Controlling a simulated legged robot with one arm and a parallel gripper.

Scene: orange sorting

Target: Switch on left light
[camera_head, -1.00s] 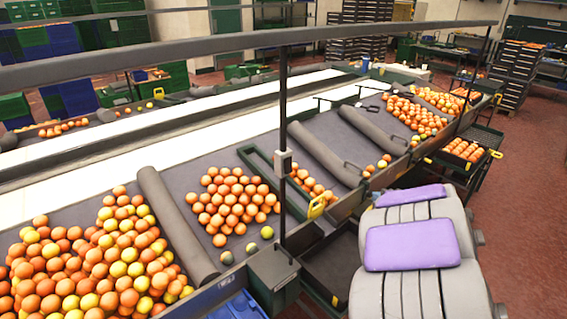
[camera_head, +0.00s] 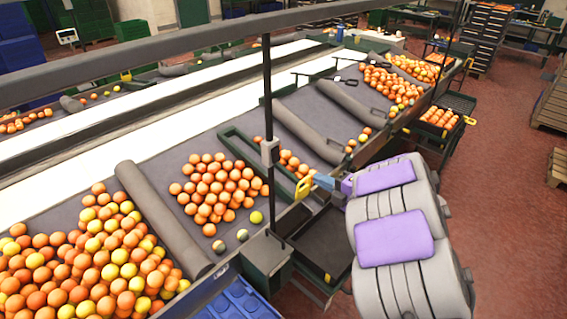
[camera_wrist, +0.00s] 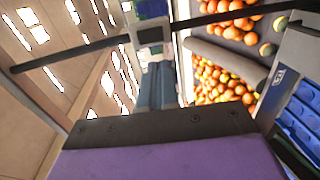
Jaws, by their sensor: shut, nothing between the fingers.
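A small grey box (camera_head: 270,152), which looks like a switch box, is fixed on a dark upright post beside the sorting line. In the wrist view the box (camera_wrist: 150,32) sits on the post, straight ahead of my fingers. My gripper (camera_head: 321,182) is shut and empty, to the right of the box and slightly lower in the head view. In the wrist view my gripper (camera_wrist: 157,72) points at the box; whether they touch cannot be told. The box's markings are too small to read. I cannot identify which lamp is the left light.
A dark rail (camera_head: 180,48) crosses above the sorting line. Oranges (camera_head: 90,255) lie in several piles on the belt. A yellow handle (camera_head: 304,187) is close to my gripper. A blue crate (camera_head: 240,302) stands below. Red floor (camera_head: 500,190) is clear at the right.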

